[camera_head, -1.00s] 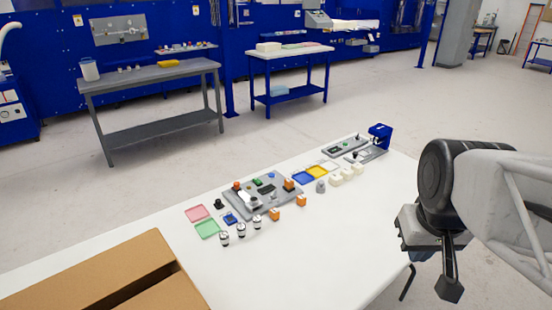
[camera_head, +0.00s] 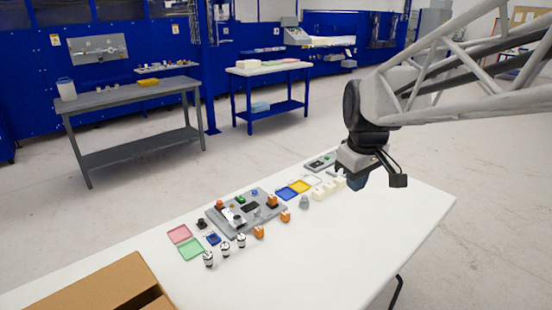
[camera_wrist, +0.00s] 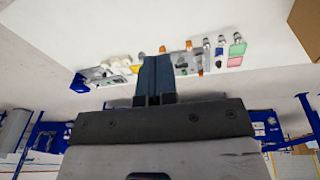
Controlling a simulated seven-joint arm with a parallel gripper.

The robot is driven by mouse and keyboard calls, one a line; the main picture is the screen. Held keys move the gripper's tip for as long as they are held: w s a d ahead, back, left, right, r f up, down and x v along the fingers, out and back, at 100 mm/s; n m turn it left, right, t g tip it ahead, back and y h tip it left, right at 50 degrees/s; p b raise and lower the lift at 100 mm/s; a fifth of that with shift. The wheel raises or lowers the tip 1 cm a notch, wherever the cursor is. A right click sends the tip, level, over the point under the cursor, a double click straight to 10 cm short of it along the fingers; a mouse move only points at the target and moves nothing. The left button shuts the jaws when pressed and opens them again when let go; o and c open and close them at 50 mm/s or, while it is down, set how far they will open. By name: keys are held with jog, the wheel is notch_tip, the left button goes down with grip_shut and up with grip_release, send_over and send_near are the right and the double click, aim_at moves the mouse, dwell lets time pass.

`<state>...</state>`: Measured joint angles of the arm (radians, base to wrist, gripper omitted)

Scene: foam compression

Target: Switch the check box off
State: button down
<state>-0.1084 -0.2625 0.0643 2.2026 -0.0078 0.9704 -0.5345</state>
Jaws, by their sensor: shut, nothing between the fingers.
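A flat grey box with a green button (camera_head: 320,163) lies at the far right part of the white table; I cannot tell for sure that it is the check box. My gripper's body covers its right side in the head view. My gripper (camera_head: 355,183) hangs above the table's far end, fingers pointing down and shut, with nothing held. In the wrist view the shut blue-grey fingers (camera_wrist: 153,62) stand in front of the table, apart from everything on it. Whether any switch is on or off is too small to tell.
A grey board (camera_head: 243,228) with several parts stands mid-table. Blue (camera_head: 287,194), yellow, pink (camera_head: 179,233) and green trays, orange blocks and small cylinders lie around it. A blue stand (camera_wrist: 78,83) shows in the wrist view. A cardboard box (camera_head: 95,287) is at front left. The table's right front is clear.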

jog(key=w+a+f+n, duration=0.1)
jog(key=w+a+n, duration=0.2)
jog(key=w, duration=0.4)
jog(key=w+a+n, duration=0.2)
jog(key=w+a, duration=0.2)
jog(key=w, duration=0.3)
jog(key=n+g, duration=0.2)
jog(key=n, duration=1.3)
send_over(242, 199)
notch_tip(242, 199, down, 24)
jog(key=shift+r, duration=0.15)
notch_tip(242, 199, down, 14)
jog(key=shift+s+r, duration=0.1)
